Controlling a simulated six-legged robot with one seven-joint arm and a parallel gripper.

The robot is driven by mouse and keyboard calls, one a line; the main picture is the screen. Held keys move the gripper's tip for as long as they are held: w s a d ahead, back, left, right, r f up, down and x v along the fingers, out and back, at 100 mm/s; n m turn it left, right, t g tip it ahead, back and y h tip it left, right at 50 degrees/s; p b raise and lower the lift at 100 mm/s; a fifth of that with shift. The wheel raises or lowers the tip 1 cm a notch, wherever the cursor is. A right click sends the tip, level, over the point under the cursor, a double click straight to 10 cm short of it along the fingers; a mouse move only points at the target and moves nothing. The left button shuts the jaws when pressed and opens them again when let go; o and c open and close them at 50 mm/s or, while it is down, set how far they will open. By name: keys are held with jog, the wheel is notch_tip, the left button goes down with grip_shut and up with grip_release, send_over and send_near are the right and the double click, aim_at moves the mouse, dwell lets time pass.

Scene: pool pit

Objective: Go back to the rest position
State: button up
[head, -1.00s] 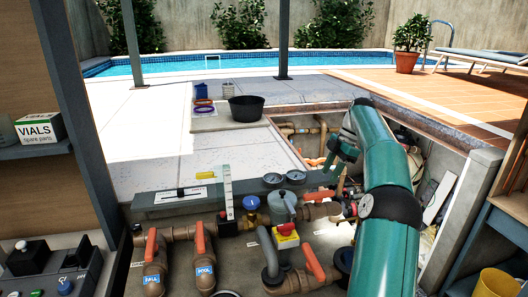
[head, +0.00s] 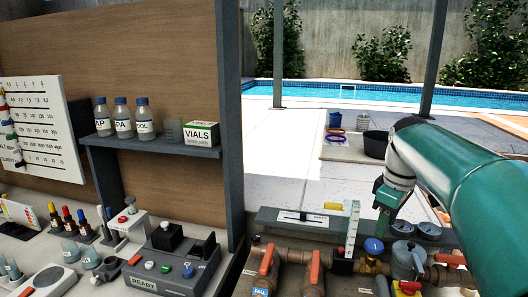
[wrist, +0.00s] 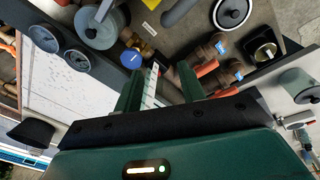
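My gripper (head: 384,212) hangs at the end of my green arm over the pipework in the head view. In the wrist view its two fingers (wrist: 160,82) stand apart, with nothing seen held between them. A white upright scale strip (head: 352,230) stands left of my gripper in the head view. In the wrist view the strip (wrist: 150,88) shows in the gap between the fingers, seemingly beyond them. I cannot tell the exact distance.
Orange-handled valves (head: 267,259) and round gauges (head: 428,230) lie below and beside my gripper. At left are a control box (head: 172,268), dropper bottles (head: 82,222) and a shelf (head: 150,147) with bottles and a vials box (head: 201,133). The paving (head: 285,165) beyond is mostly clear.

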jog(key=s+a+f+m+t, duration=0.1)
jog(key=s+a+f+m, duration=0.2)
jog(key=s, duration=0.4)
jog(key=s+a+f+m+t, duration=0.1)
jog(key=s+a+f+m, duration=0.1)
jog(key=s+a, duration=0.3)
jog(key=s+a+f+m+t, duration=0.2)
jog(key=s+a+f+m, duration=0.1)
jog(key=s, duration=0.6)
jog(key=shift+s+a+f+m, duration=0.3)
jog(key=shift+a+f, duration=0.2)
jog(key=shift+a, duration=0.3)
